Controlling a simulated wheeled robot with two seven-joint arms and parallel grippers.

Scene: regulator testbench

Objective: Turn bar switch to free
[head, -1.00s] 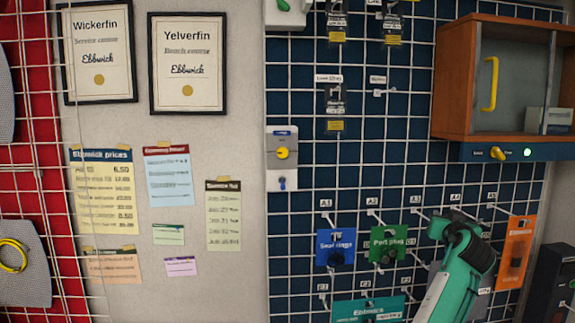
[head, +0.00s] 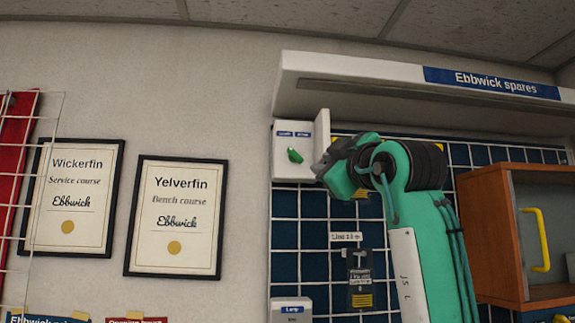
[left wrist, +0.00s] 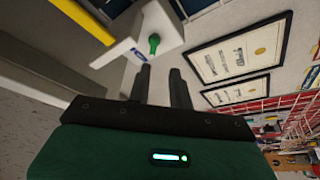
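The bar switch is a small green handle (head: 295,155) on a white box (head: 284,172) under the shelf. Two small blue labels sit above it, too small to read. The handle is tilted, its upper end to the left in the head view. In the left wrist view the green handle (left wrist: 154,44) is just beyond the fingertips. My left gripper (head: 320,170) is right beside the box in the head view. In the left wrist view its two fingers (left wrist: 160,70) are apart with nothing between them. They appear not to touch the handle. My right gripper is not in view.
A white upright plate (head: 322,130) stands at the box's right side, near my gripper. A white shelf (head: 400,95) overhangs above. A wooden cabinet (head: 490,235) with a yellow handle (head: 537,240) is at right. Two framed certificates (head: 176,217) hang at left; the wall between is bare.

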